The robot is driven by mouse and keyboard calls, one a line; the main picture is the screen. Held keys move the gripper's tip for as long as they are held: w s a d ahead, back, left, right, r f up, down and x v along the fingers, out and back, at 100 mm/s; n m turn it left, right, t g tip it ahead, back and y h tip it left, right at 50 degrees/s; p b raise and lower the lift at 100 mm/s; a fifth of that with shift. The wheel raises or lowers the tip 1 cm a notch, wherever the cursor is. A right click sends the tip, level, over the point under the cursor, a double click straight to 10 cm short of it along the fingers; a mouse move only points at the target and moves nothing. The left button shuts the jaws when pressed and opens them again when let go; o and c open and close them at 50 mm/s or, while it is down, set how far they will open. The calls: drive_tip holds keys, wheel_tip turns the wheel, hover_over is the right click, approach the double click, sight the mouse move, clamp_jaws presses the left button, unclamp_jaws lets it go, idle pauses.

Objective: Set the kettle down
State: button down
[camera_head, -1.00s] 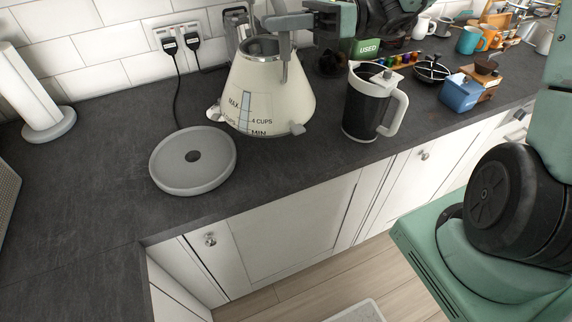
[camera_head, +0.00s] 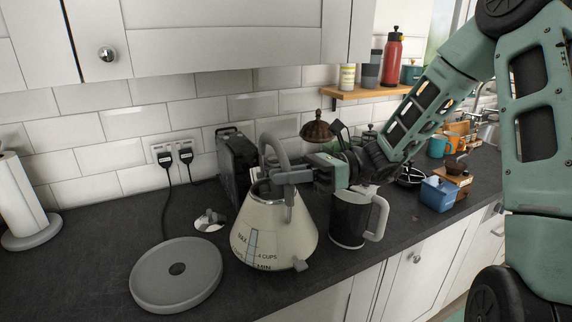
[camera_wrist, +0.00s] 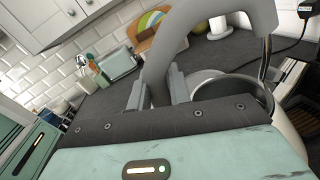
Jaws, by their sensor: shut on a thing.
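The cream kettle (camera_head: 274,232) has a grey arched handle, a level window with cup marks and an open top. My gripper (camera_head: 287,184) is shut on its handle, coming from the right. In the wrist view the fingers (camera_wrist: 156,92) sit either side of the grey handle (camera_wrist: 205,32), and the kettle's rim (camera_wrist: 232,82) shows behind. The kettle is roughly upright, to the right of the round grey kettle base (camera_head: 150,285) and off it. I cannot tell whether its bottom touches the worktop (camera_head: 85,255).
A small shiny metal thing (camera_head: 210,221) lies behind the base. A black toaster-like appliance (camera_head: 238,165) stands behind the kettle; a black jug with a white handle (camera_head: 348,222) is close to its right. A paper roll (camera_head: 20,200) stands far left. The worktop left of the base is clear.

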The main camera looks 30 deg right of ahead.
sight(288, 193)
drive_tip(key=shift+f, duration=2)
drive_tip(key=c, duration=1.3)
unclamp_jaws()
drive_tip(key=shift+f, duration=0.15)
drive_tip(key=shift+d, duration=0.15)
drive_tip(key=b+v, duration=0.1)
drive_tip(key=v, duration=0.6)
drive_tip(key=shift+d, duration=0.1)
